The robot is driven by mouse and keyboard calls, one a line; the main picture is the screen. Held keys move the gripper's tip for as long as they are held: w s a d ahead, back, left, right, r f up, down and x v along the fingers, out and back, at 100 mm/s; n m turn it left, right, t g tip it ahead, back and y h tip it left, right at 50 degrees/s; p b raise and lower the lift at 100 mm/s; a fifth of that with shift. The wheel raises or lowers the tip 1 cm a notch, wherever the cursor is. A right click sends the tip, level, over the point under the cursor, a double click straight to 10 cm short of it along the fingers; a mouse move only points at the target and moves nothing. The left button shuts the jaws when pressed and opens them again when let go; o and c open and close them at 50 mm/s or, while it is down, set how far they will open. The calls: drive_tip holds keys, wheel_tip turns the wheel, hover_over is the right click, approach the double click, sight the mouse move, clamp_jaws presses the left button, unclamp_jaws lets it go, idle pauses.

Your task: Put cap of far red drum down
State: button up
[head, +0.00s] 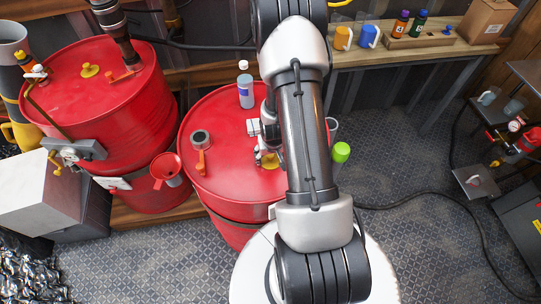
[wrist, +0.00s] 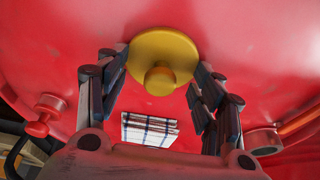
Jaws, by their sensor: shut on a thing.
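Two red drums stand in the head view, one at the left (head: 100,115) and one in the middle (head: 225,180). My gripper (head: 266,148) is over the middle drum's top, partly hidden by my arm. A round yellow cap (head: 270,160) shows at its fingers. In the wrist view, my gripper (wrist: 160,80) is shut on the yellow cap (wrist: 163,55), its fingers at either side of it and the red drum top (wrist: 240,50) behind. I cannot tell whether the cap touches the drum. Another yellow cap (head: 90,70) sits on the left drum.
A grey bottle (head: 246,92) and a grey ring with an orange handle (head: 201,140) stand on the middle drum. A checked cloth-like patch (wrist: 150,130) shows in the wrist view. A red funnel (head: 165,167) is between the drums. A wooden bench (head: 390,55) holds cups and bottles.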

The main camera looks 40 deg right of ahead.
drive_tip(key=shift+r, duration=0.1)
drive_tip(key=o, duration=0.5)
drive_tip(key=shift+f, duration=0.25)
drive_tip(key=o, duration=0.5)
drive_tip(key=shift+r, duration=0.1)
drive_tip(key=shift+r, duration=0.1)
